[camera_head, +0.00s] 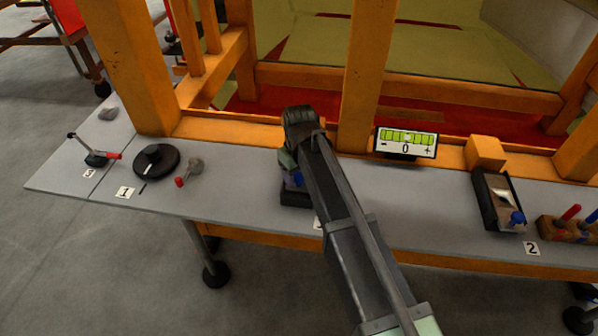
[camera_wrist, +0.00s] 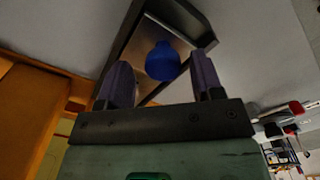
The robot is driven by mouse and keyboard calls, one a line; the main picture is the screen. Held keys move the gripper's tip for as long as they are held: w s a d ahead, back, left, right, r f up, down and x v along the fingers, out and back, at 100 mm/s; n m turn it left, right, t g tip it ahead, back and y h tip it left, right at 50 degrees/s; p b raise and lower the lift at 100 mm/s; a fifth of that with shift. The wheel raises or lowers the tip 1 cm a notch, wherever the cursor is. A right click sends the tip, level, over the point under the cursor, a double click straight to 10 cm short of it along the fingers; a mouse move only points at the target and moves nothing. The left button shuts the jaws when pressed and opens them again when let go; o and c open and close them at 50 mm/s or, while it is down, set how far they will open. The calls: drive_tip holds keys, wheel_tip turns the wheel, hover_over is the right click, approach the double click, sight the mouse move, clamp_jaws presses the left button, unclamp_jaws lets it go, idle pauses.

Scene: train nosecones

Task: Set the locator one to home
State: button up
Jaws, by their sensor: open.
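A slider device with a black frame (camera_wrist: 200,20) and a metallic plate has a round blue knob (camera_wrist: 162,60). In the wrist view the knob lies between the two purple-grey fingers of my gripper (camera_wrist: 161,75), which are open, with a gap on each side. In the head view my gripper (camera_head: 289,163) is over this device, and its blue knob (camera_head: 298,179) and black base (camera_head: 294,198) show partly beside my arm. A label by this device is mostly hidden by my arm. No readable label names locator one.
A black dial (camera_head: 155,161), a red-tipped lever (camera_head: 189,173) and another lever (camera_head: 93,153) stand left on the grey table (camera_head: 235,190). Orange posts rise behind.

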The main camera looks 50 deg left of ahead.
wheel_tip(320, 180, up, 11)
drive_tip(key=p, duration=1.1)
drive_tip(key=shift+f, duration=0.1)
drive_tip(key=w+d+f+m+b, duration=0.1)
drive_tip(key=w+d+m, duration=0.25)
drive_tip(key=d, duration=0.75)
drive_tip(key=w+d+f+m+b, duration=0.1)
drive_tip(key=w+d+m, duration=0.25)
drive_tip(key=d, duration=0.75)
drive_tip(key=w+d+f+m+b, duration=0.15)
drive_tip(key=w+d, duration=0.25)
drive_tip(key=d, duration=0.6)
drive_tip(key=d+f+m+b, duration=0.1)
drive_tip(key=d+m, duration=0.3)
drive_tip(key=d, duration=1.1)
drive_tip(key=w+d+f+m+b, duration=0.1)
drive_tip(key=d+m, duration=0.4)
drive_tip(key=d, duration=1.1)
drive_tip(key=shift+w+d+f, duration=0.15)
drive_tip(key=shift+w+d, duration=0.05)
drive_tip(key=shift+w, duration=0.05)
